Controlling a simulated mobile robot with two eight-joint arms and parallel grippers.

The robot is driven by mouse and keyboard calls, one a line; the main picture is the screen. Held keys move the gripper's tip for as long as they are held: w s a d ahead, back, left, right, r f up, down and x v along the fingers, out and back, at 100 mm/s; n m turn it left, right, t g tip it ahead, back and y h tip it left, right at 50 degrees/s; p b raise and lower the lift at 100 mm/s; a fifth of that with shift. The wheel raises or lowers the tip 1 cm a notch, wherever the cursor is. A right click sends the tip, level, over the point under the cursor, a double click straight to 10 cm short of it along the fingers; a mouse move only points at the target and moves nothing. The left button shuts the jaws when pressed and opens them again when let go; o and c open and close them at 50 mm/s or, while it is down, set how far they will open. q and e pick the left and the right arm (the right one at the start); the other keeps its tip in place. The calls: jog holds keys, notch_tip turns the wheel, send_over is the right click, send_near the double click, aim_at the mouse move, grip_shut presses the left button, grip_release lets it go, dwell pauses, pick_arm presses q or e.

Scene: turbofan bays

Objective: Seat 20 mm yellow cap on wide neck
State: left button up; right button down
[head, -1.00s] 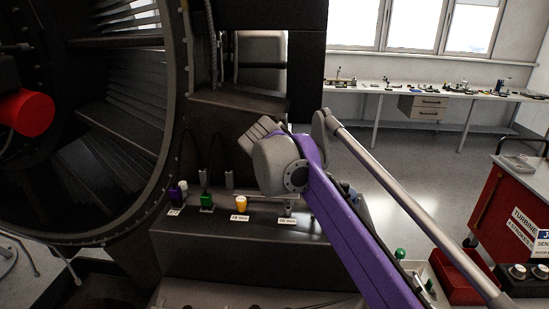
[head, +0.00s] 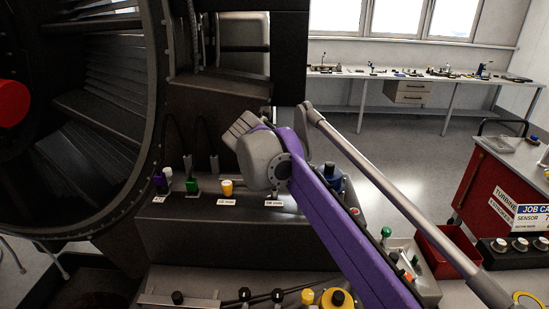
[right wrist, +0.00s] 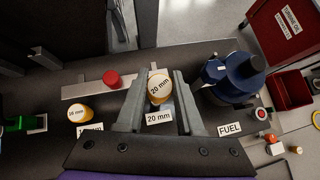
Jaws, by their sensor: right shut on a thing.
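My right gripper (right wrist: 164,78) is shut on the yellow cap (right wrist: 159,86), whose top reads "20 mm". One finger is on each side of it. The cap is above the dark ledge, beside a "20 mm" label (right wrist: 158,117). The wide neck is hidden beneath the cap and fingers, so I cannot tell whether the cap touches it. In the head view the grey wrist covers the fingers and the cap; the "20 mm" label (head: 274,203) shows just below. My left gripper is out of view.
The blue fuel unit (right wrist: 240,76) is close right of my fingers. A red cap (right wrist: 112,79) is to their left.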

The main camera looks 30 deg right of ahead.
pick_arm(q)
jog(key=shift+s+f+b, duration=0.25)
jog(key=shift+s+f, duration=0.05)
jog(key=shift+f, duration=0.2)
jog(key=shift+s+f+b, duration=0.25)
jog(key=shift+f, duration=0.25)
pick_arm(e)
jog(key=shift+f, duration=1.4)
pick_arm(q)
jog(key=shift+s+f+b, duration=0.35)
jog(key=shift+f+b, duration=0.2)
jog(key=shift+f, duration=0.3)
pick_arm(e)
jog(key=shift+f, duration=1.4)
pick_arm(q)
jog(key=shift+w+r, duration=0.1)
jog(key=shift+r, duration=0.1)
pick_arm(e)
jog(key=shift+r, duration=0.3)
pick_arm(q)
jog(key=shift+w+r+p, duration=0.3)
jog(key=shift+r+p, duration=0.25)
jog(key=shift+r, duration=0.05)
pick_arm(e)
jog(key=shift+r, duration=0.85)
